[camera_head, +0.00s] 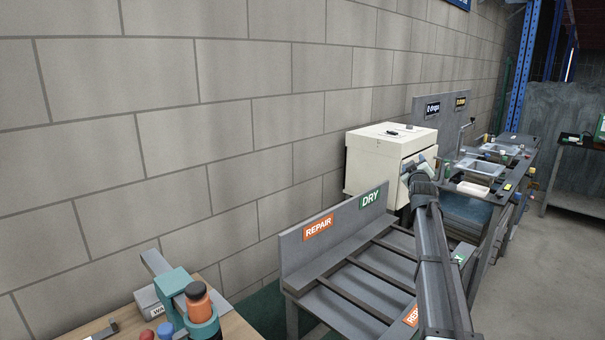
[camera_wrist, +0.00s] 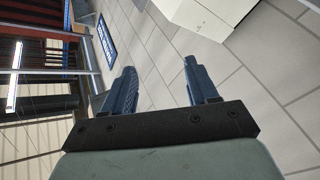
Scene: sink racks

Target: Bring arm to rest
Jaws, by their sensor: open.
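My gripper (camera_wrist: 160,82) shows in the wrist view with its two dark blue fingers spread apart and nothing between them. The wrist view is turned on its side and shows block wall behind the fingers. In the head view my arm rises from the lower right, and its far end is near the cream cabinet (camera_head: 385,170). The fingertips cannot be made out clearly there. The cabinet also shows at the top of the wrist view (camera_wrist: 210,15), apart from the fingers.
A grey rack (camera_head: 290,262) with REPAIR and DRY signs stands below and beside my arm. A sink counter (camera_head: 505,165) with basins lies beyond. A wooden bench (camera_head: 110,325) with a teal tool (camera_head: 178,285) is at lower left. Floor at right (camera_head: 545,280) is clear.

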